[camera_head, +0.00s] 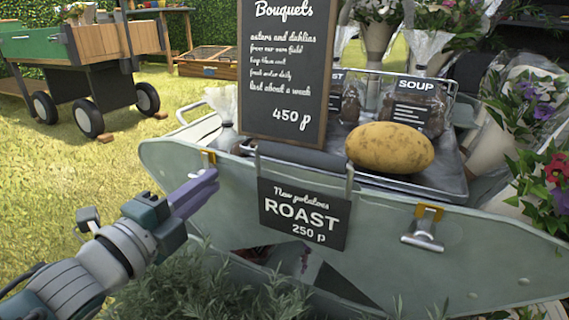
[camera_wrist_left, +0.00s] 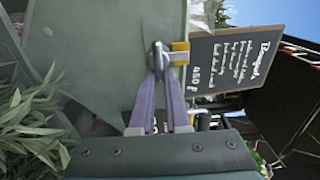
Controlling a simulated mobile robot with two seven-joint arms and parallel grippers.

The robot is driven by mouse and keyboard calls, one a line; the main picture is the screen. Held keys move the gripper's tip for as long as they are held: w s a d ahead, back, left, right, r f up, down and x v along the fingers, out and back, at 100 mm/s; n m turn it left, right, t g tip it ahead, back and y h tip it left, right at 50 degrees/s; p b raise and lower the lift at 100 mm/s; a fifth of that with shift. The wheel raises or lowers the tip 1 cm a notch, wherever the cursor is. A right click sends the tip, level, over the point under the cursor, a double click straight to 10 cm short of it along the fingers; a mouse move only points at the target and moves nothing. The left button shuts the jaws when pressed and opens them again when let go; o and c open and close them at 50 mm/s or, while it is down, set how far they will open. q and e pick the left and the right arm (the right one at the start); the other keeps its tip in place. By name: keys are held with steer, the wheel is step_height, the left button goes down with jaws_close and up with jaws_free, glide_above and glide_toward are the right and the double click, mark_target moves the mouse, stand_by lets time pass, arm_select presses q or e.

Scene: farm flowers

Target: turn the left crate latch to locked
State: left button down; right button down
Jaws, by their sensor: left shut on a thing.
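The crate (camera_head: 385,225) is a grey-green shell with a latch on each side of its front face. The left crate latch (camera_head: 208,158) has a yellow bracket at the upper rim, and my fingers hide most of its handle. My left gripper (camera_head: 212,176) has purple fingers shut at this latch. In the left wrist view the fingertips (camera_wrist_left: 159,73) close on the silver handle of the latch (camera_wrist_left: 158,54), beside its yellow bracket (camera_wrist_left: 180,52). The right latch (camera_head: 424,230) has a yellow bracket and a silver handle slanting down. My right gripper is not in view.
A sign reading ROAST (camera_head: 304,214) hangs on the crate front, right of my gripper. A potato (camera_head: 389,148) and a tall chalkboard (camera_head: 283,75) stand above the rim. Leafy plants (camera_head: 235,285) grow close below my arm. A wheeled cart (camera_head: 88,62) stands behind left on open grass.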

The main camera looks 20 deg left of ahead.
arm_select(q)
steer(key=shift+a+f, duration=0.1)
steer(key=shift+f, duration=0.1)
steer(key=c, duration=1.1)
jaws_free()
steer(key=shift+o, duration=1)
steer(key=shift+r, duration=0.15)
steer(key=s+p, duration=0.4)
steer(key=s, duration=0.6)
steer(key=shift+a, duration=0.4)
